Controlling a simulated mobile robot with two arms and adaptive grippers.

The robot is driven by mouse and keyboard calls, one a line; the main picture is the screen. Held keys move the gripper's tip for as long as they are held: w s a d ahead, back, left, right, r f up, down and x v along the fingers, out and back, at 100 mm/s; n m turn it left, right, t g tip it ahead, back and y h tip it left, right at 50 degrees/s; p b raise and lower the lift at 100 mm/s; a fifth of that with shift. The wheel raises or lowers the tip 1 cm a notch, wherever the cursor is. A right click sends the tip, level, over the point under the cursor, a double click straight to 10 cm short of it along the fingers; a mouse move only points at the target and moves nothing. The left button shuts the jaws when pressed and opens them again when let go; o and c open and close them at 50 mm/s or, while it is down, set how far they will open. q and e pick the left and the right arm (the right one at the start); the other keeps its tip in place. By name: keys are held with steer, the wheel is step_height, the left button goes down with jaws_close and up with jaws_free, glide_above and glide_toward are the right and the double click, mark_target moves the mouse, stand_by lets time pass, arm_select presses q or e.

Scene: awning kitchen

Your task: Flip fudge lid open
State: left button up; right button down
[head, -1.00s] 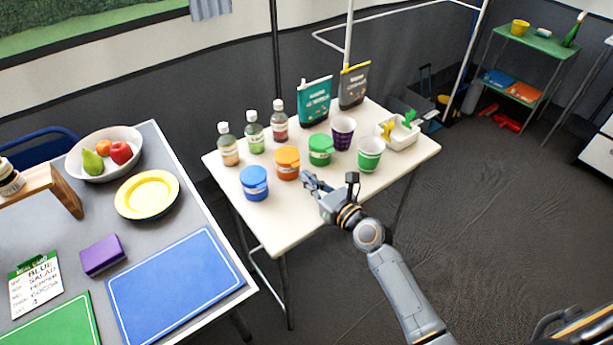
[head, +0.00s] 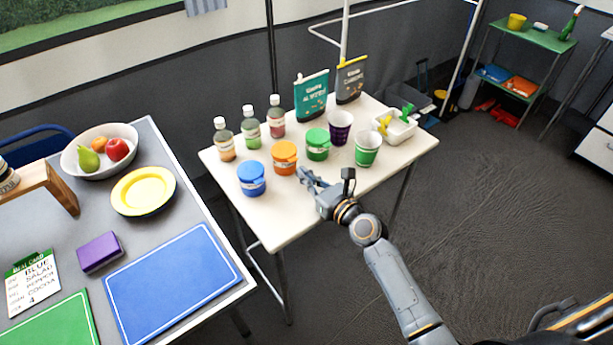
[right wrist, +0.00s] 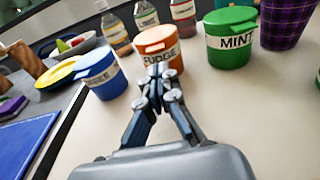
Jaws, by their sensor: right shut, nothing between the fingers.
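The fudge tub (head: 285,159) is orange with an orange lid, and the lid looks shut. It stands on the cream table between the blue tub and the green mint tub. In the right wrist view the fudge tub (right wrist: 160,46) is straight ahead, with its "FUDGE" label facing me and partly covered by my fingertips. My right gripper (head: 306,176) is shut and empty, just in front of the tub's near side. In the right wrist view its fingertips (right wrist: 158,72) are together, low before the label; I cannot tell whether they touch it. My left gripper is not in view.
The blue tub (head: 251,178) stands to the left and the mint tub (head: 317,144) to the right. Several sauce bottles (head: 249,128) stand behind. A purple cup (head: 340,127) and a green cup (head: 367,149) are further right. The table's front right (head: 385,182) is clear.

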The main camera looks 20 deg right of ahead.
mark_target(293, 160)
steer(key=shift+r+x, duration=0.1)
steer(key=shift+x, duration=1.1)
steer(key=shift+r+x, duration=0.15)
steer(key=shift+x, duration=1.05)
steer(key=shift+r, duration=0.1)
steer(key=shift+r+p, duration=1.45)
steer(key=shift+p, duration=0.2)
steer(key=shift+w+a, duration=0.1)
steer(key=shift+w+a+r+p, duration=0.2)
steer(key=shift+w+r+p, duration=0.3)
steer(key=shift+w, duration=0.15)
steer(key=shift+w+a+r+p, duration=0.25)
steer(key=shift+w+r+p, duration=0.15)
steer(key=shift+w+r, duration=0.2)
steer(key=shift+w, duration=0.1)
steer(key=shift+w+a+r, duration=0.2)
steer(key=shift+w, duration=0.35)
steer(key=shift+w+a+r, duration=0.15)
steer(key=shift+w+a, duration=0.05)
steer(key=shift+w, duration=0.35)
steer(key=shift+w+a+r, duration=0.2)
steer(key=shift+w+a, duration=0.05)
steer(key=shift+w, duration=0.3)
